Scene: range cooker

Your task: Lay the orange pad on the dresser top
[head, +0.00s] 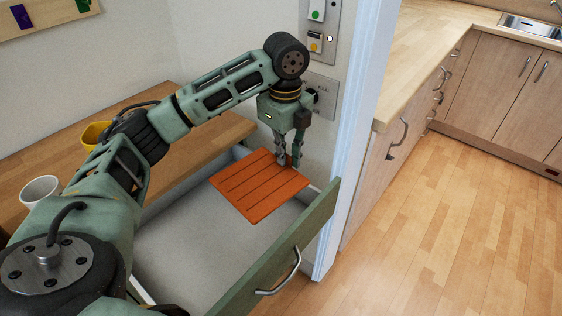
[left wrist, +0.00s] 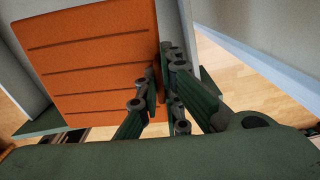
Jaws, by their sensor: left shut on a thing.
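The orange pad (head: 252,190) is a flat square with several dark grooves. My left gripper (head: 289,163) is shut on its edge at the upper right and holds it over the open drawer. In the left wrist view the pad (left wrist: 95,55) fills the upper left, with its edge between the fingers of the left gripper (left wrist: 165,90). The dresser top (head: 195,146) is a wooden surface at the left, behind the open drawer. My left arm hides part of it. My right gripper is not in view.
The open drawer (head: 185,250) has a pale, empty-looking inside and a green front (head: 318,222) with a metal handle. A white cup (head: 40,190) and a yellow cup (head: 96,134) stand on the dresser top. A wall edge and switch panel (head: 320,95) are close to the gripper.

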